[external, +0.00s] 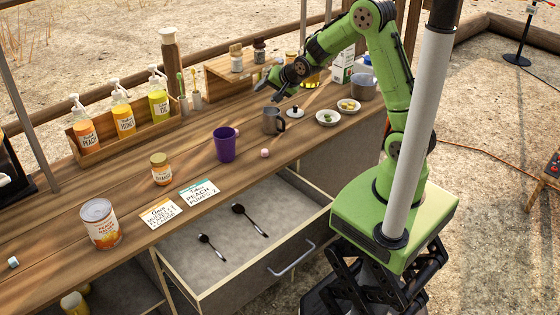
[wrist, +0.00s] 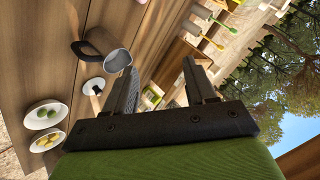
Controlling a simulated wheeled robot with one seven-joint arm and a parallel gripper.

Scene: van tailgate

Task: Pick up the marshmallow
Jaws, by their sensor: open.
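A small pale pink piece that looks like the marshmallow (external: 264,153) lies on the wooden counter near its front edge, right of the purple cup (external: 225,145). A small pale bluish-white cube (external: 13,262) lies at the counter's far left; I cannot tell what it is. My gripper (external: 267,92) is open and empty, raised above the counter behind the grey mug (external: 272,121). In the wrist view my gripper (wrist: 160,68) has its fingers apart with nothing between them.
Two small bowls (external: 328,118) and a white lid (external: 295,112) sit right of the mug. An orange-labelled jar (external: 161,169), cards and a peach can (external: 100,224) stand leftward. The open drawer (external: 215,245) below holds two dark spoons. A bottle rack (external: 135,128) stands behind.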

